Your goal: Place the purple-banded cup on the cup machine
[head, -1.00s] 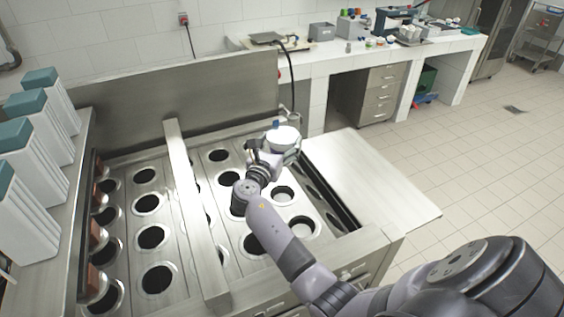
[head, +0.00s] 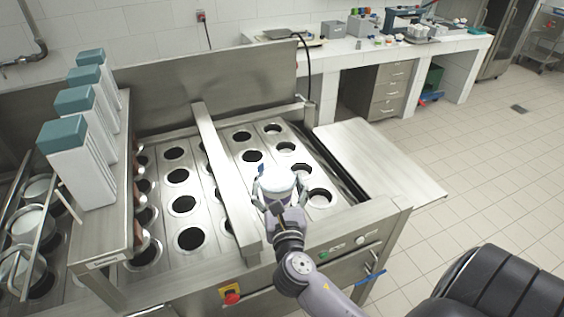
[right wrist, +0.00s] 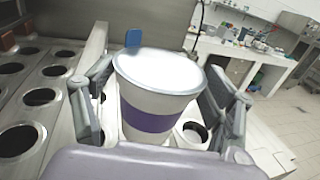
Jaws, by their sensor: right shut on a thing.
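The purple-banded cup (right wrist: 155,95) is white with a wide purple band and a pale rim, and it is upright in the right wrist view. My right gripper (head: 275,190) is shut on it, with one finger on each side. In the head view the cup (head: 277,178) is held over the cup machine (head: 212,218), above its right-hand rows of round holes. The gripper and cup hide the holes under them. I cannot tell the gap between the cup's base and the top plate. My left gripper is not in view.
A raised metal bar (head: 226,180) runs along the machine left of the cup. Tall white dispensers with teal tops (head: 82,160) stand on a shelf at left. A flat metal side panel (head: 375,160) at right is clear. A red emergency button (head: 232,298) is on the front.

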